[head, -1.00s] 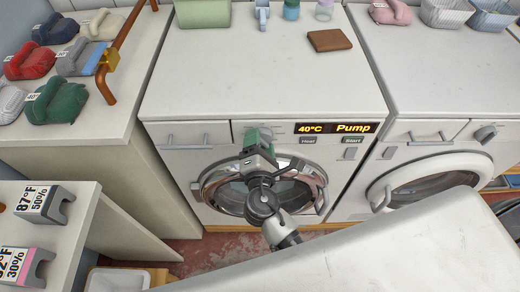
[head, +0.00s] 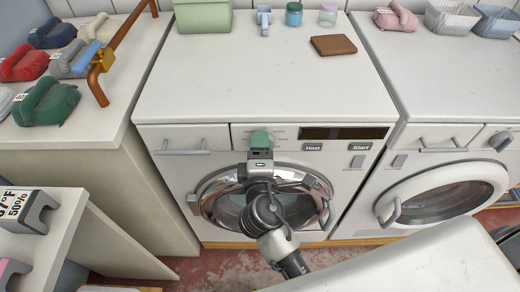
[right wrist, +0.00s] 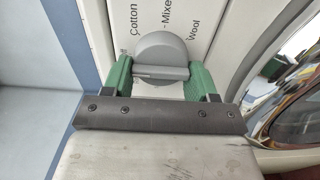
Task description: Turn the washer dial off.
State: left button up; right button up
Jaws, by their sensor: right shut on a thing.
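The washer (head: 240,85) stands in the middle of the head view. Its display (head: 343,132) is dark, above the Heat and Start buttons. My right gripper (head: 261,139) is at the washer's front panel, left of the display, and hides the dial in that view. In the right wrist view, the grey round dial (right wrist: 160,48) has its raised grip bar between the green fingers of my right gripper (right wrist: 161,74), which are shut on it. Printed words including Cotton, Mixed and Wool lie around the dial. My left gripper is not in view.
A second machine (head: 455,95) stands close on the right. A counter (head: 105,130) with several cloth bundles and a copper rail (head: 120,45) is on the left. A brown wallet-like item (head: 334,45) and jars sit on the washer. The round door (head: 225,200) is below the gripper.

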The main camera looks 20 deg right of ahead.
dwell(0.3)
jog(key=o, duration=0.9)
jog(key=shift+c, duration=0.2)
jog(key=shift+s, duration=0.1)
jog(key=b+v, duration=0.2)
jog(key=v, duration=0.8)
jog(key=shift+s+b, duration=0.3)
jog(key=shift+b, duration=0.1)
